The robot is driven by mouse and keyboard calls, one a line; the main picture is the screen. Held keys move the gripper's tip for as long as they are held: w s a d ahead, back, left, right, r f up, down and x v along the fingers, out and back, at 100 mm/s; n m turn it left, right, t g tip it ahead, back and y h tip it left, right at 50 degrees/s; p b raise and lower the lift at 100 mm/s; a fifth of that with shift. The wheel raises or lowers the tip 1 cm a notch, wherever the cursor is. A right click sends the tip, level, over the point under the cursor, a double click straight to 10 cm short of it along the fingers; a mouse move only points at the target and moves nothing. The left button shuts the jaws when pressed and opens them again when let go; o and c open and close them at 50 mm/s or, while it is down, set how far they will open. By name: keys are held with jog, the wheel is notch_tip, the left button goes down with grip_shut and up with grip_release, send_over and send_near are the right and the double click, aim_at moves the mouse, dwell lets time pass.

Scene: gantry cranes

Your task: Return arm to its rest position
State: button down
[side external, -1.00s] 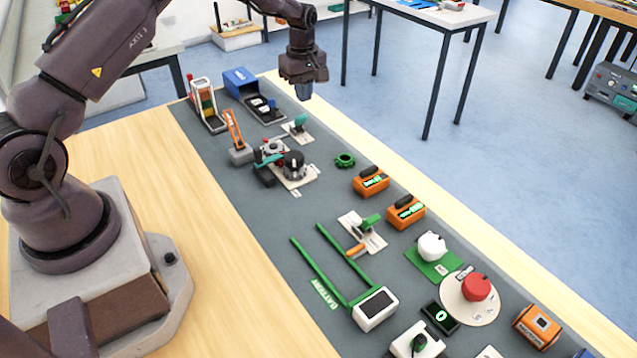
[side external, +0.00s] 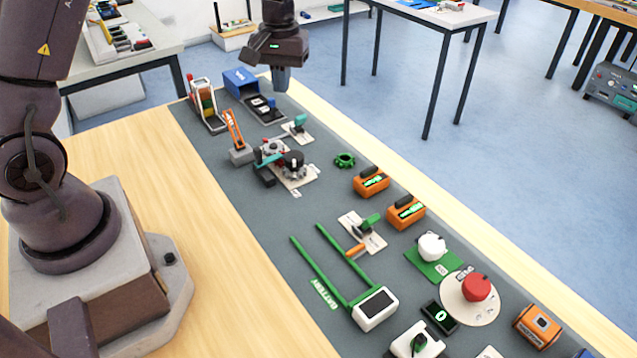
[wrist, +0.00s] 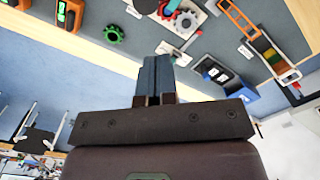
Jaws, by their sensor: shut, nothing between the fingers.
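My gripper (side external: 281,78) is up in the air near the far end of the mat in the side external view, over the area by the blue box. Its fingers point down. In the wrist view my gripper (wrist: 156,75) shows its dark blue fingers pressed together with nothing between them. It touches nothing on the table. My upper arm stands nearly upright at the left of the side external view.
A grey mat (side external: 300,225) holds a blue box (side external: 240,80), an orange crane (side external: 234,130), a green gear (side external: 345,160), orange meters (side external: 371,182), a red button (side external: 477,287) and green rails (side external: 318,270). Other tables stand beyond. The air around my gripper is clear.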

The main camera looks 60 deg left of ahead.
jog(key=s+d+r+m+t, duration=0.3)
jog(key=s+d+r, duration=0.3)
jog(key=s, duration=0.4)
jog(key=s+d+r+m+t, duration=0.3)
jog(key=s+d+r+m, duration=0.2)
jog(key=s+r, duration=0.4)
jog(key=shift+s+d+m, duration=0.3)
jog(key=shift+s+d, duration=0.55)
jog(key=shift+w+r, duration=0.1)
jog(key=w+a+f+m+g+y, duration=0.3)
jog(key=w+f+m, duration=0.1)
jog(key=w, duration=0.5)
jog(key=w+a+f+m+g+y, duration=0.3)
jog(key=w+m, duration=0.1)
jog(key=w, duration=0.5)
jog(key=w+f+m+y, duration=0.2)
jog(key=w+f+m, duration=0.1)
jog(key=f, duration=0.4)
jog(key=w+a+f+m+y, duration=0.1)
jog(key=w+f+m+y, duration=0.2)
jog(key=f, duration=0.4)
jog(key=w+a+f+m+y, duration=0.1)
jog(key=w+f+m+y, duration=0.2)
jog(key=f, duration=0.4)
jog(key=shift+w+a+m, duration=0.15)
jog(key=shift+w+m, duration=0.35)
jog(key=shift+w, duration=0.45)
